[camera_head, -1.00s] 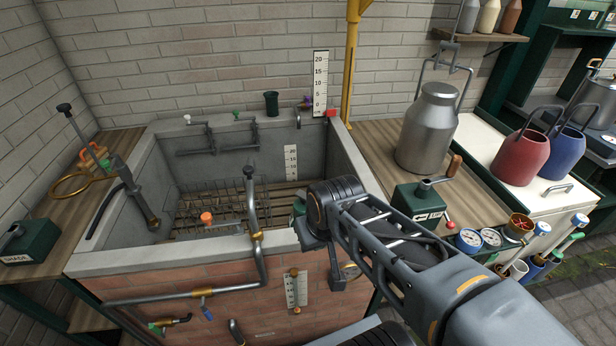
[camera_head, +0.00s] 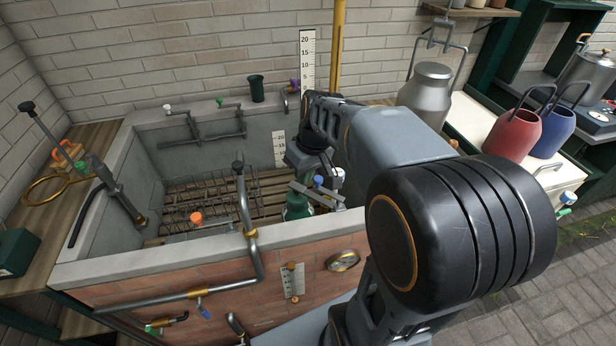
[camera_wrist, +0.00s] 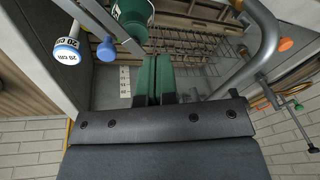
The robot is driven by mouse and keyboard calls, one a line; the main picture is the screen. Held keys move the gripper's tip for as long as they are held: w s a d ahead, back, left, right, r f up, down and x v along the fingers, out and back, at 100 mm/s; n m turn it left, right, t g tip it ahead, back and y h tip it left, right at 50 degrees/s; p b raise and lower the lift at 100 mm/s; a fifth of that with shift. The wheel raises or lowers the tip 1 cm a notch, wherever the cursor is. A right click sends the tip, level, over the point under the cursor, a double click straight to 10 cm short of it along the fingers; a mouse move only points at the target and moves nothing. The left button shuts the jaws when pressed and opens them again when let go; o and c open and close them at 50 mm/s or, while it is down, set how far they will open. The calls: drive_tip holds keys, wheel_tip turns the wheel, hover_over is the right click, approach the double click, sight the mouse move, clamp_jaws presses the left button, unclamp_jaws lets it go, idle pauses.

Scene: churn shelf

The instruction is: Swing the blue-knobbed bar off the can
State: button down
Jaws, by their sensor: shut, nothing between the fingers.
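The blue knob (camera_head: 318,181) of the bar shows just below and right of my wrist in the head view. A grey bar (camera_head: 310,194) lies by it, over a green can (camera_head: 297,207) at the trough's near rim. In the wrist view, the blue knob (camera_wrist: 107,48) is left of the fingers, the grey bar (camera_wrist: 98,18) runs diagonally, and the green can (camera_wrist: 133,14) is at the top. My gripper (camera_wrist: 158,62) has its green fingers together and empty, close to the can and bar. Whether they touch is unclear. In the head view my fingertips are hidden.
A white cap marked 20 cm (camera_wrist: 67,52) stands left of the knob. A bent pipe with a black knob (camera_head: 243,190) rises at the trough's near rim (camera_head: 170,258). An orange knob (camera_head: 196,218) and wire racks are in the trough. Milk cans stand at right.

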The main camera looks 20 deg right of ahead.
drive_tip(key=w+d+f+n+y, duration=0.2)
drive_tip(key=w+d+f, duration=0.1)
drive_tip(key=w+d, duration=0.3)
drive_tip(key=w+d+f+n+y+p, duration=0.1)
drive_tip(key=w+d+f+n+y, duration=0.2)
drive_tip(key=w+d, duration=0.3)
drive_tip(key=d, duration=0.4)
drive_tip(key=shift+w+f, duration=0.25)
drive_tip(key=shift+f, duration=0.1)
drive_tip(key=shift+f, duration=0.1)
drive_tip(key=s+a+f+p, duration=0.1)
drive_tip(key=a+f+p, duration=0.2)
drive_tip(key=a+f, duration=0.4)
drive_tip(key=shift+a+f, duration=0.4)
drive_tip(key=shift+a, duration=0.8)
drive_tip(key=shift+s, duration=0.1)
